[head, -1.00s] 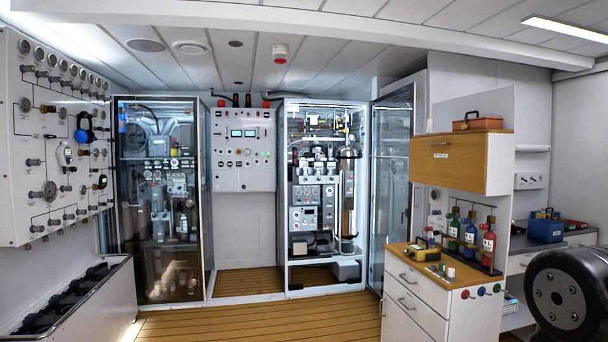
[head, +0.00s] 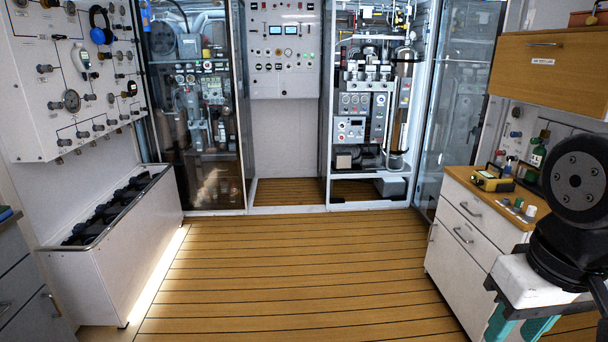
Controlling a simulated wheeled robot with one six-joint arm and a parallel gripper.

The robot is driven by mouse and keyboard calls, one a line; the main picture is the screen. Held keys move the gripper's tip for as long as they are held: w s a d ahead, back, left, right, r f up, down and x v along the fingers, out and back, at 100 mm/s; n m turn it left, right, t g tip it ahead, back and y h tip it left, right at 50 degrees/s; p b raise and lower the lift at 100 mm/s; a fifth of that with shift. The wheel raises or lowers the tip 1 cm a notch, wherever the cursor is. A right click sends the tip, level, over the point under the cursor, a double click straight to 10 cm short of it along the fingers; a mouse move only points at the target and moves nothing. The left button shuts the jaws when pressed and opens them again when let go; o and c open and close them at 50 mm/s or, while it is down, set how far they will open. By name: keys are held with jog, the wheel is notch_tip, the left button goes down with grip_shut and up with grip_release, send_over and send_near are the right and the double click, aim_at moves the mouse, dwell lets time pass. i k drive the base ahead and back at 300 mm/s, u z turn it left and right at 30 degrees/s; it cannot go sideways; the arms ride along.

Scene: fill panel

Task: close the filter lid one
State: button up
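I cannot clearly pick out filter lid one in the head view. The open cabinet (head: 330,130) at the back right holds gauges, pipes and a tall cylinder (head: 400,110); parts there are too small to tell a lid. The left cabinet (head: 243,110) is glass-fronted and holds dark machinery. My gripper is not in view; only part of my arm shows at the right edge.
The plank floor (head: 290,265) is clear in the middle. A long white trough (head: 105,270) stands at left under the gauge panel (head: 35,110). A white drawer unit (head: 460,235) with a yellow device (head: 492,179) on top stands at right. The right cabinet's glass door (head: 465,110) stands open.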

aim_at(350, 65)
jog(key=u, duration=0.1)
jog(key=i, duration=3.8)
jog(key=z, duration=0.45)
jog(key=i, duration=1.4)
jog(key=z, duration=0.85)
jog(key=i, duration=1.4)
jog(key=u, duration=0.6)
